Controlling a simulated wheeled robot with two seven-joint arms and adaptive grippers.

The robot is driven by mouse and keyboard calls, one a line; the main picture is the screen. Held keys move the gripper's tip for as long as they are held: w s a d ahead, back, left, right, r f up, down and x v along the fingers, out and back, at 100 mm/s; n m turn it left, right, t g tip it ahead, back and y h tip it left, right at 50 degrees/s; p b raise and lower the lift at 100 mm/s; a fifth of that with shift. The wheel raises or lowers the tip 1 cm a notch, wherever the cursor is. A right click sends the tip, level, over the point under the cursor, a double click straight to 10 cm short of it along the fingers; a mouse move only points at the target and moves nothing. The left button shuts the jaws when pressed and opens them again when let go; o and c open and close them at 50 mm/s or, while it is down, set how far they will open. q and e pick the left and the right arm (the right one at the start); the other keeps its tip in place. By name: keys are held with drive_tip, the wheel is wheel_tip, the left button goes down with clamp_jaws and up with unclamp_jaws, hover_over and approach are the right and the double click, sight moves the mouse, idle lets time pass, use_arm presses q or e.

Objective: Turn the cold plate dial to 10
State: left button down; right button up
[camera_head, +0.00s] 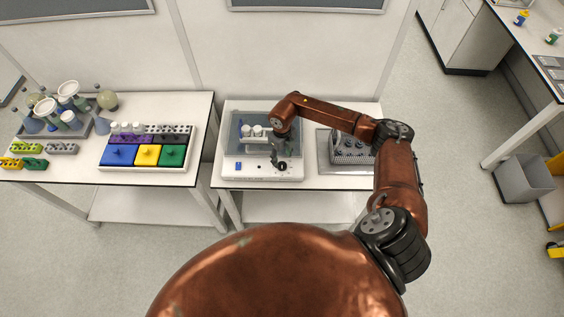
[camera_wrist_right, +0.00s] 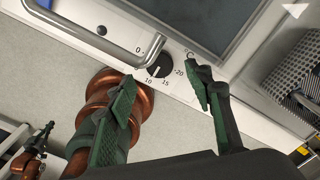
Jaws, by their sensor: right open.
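The cold plate dial (camera_wrist_right: 158,66) is a black round knob on a white front panel. Its white mark points down, between the printed 10 and 15. In the head view the dial (camera_head: 283,166) is at the front right of the white cold plate unit (camera_head: 236,168). My right gripper (camera_wrist_right: 163,94) is open and empty, with green fingers apart on either side of the dial in the wrist view. It also shows in the head view (camera_head: 279,162), just above the dial.
A metal bar handle (camera_wrist_right: 120,50) lies close to the dial and the left finger. A grey tray with a rack (camera_head: 352,148) stands right of the unit. A second table (camera_head: 80,193) on the left holds colored blocks (camera_head: 147,155) and flasks.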

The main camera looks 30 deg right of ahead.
sight(282, 165)
wheel_tip(282, 165, up, 7)
idle(0.3)
drive_tip(key=shift+f, duration=0.15)
